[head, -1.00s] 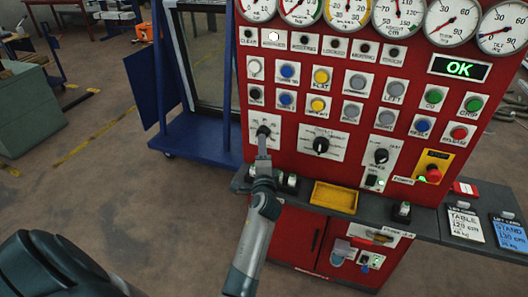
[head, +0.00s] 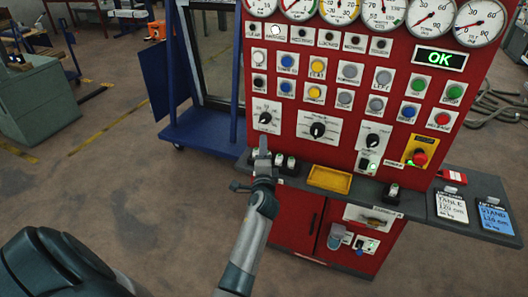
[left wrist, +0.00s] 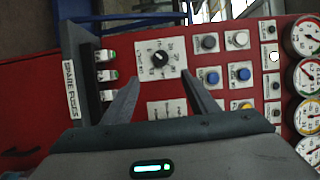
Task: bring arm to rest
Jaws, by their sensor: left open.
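My left gripper (head: 262,152) is in front of the red control panel (head: 290,155), just below the left black rotary knob (head: 265,118). In the left wrist view the gripper (left wrist: 163,88) has its two fingers spread apart with nothing between them. The same knob (left wrist: 159,59) shows beyond the fingertips, apart from them. My left arm comes up from the bottom left of the head view. My right gripper is not in view.
A grey shelf (head: 415,200) runs below the panel, with a yellow tray (head: 330,179) and several small fuses. Two labelled cards (head: 495,217) lie at the right. A blue wheeled frame (head: 200,133) stands at the left.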

